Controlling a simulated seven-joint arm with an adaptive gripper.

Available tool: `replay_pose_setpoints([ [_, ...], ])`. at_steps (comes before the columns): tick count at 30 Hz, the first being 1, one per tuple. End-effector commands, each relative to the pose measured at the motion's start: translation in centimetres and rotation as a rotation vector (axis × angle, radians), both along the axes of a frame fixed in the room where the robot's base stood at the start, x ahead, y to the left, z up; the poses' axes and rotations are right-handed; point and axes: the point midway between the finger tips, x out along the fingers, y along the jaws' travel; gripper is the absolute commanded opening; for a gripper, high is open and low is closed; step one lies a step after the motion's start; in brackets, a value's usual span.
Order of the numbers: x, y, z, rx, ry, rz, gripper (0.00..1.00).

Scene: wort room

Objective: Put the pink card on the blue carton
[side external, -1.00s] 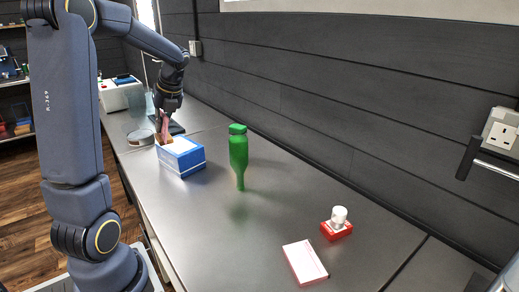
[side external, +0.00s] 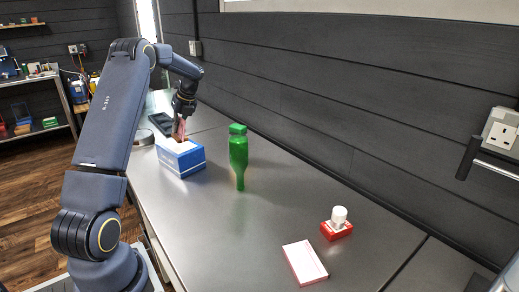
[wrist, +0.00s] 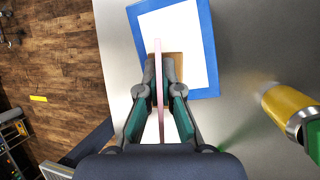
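My gripper (side external: 181,117) is shut on the pink card (side external: 180,128), which stands on edge between the fingers. In the wrist view the fingertips (wrist: 160,75) pinch the card (wrist: 158,90), seen edge-on. The blue carton (side external: 184,163) stands on the bench below, with a white panel on top. In the wrist view the carton (wrist: 208,45) shows its white top framed in blue, and the card overlaps its near part. A brown patch (wrist: 176,58) shows behind the fingertips; I cannot tell what it belongs to. Whether the card touches the carton is unclear.
A green bottle (side external: 238,157) stands right of the carton. A red box (side external: 336,230) with a white-topped item and a pink-edged white box (side external: 304,263) lie farther right. A dark wall (side external: 320,100) runs behind the bench. The middle of the bench is clear.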

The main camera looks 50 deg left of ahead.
Motion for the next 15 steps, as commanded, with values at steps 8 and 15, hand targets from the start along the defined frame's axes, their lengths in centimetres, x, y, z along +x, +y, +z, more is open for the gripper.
replay_pose_setpoints([
  [8,0.2,0.3,-3.5,0.0,0.002,0.0,0.0],
  [15,0.2,0.3,-3.5,0.0,0.0,0.0,0.0],
])
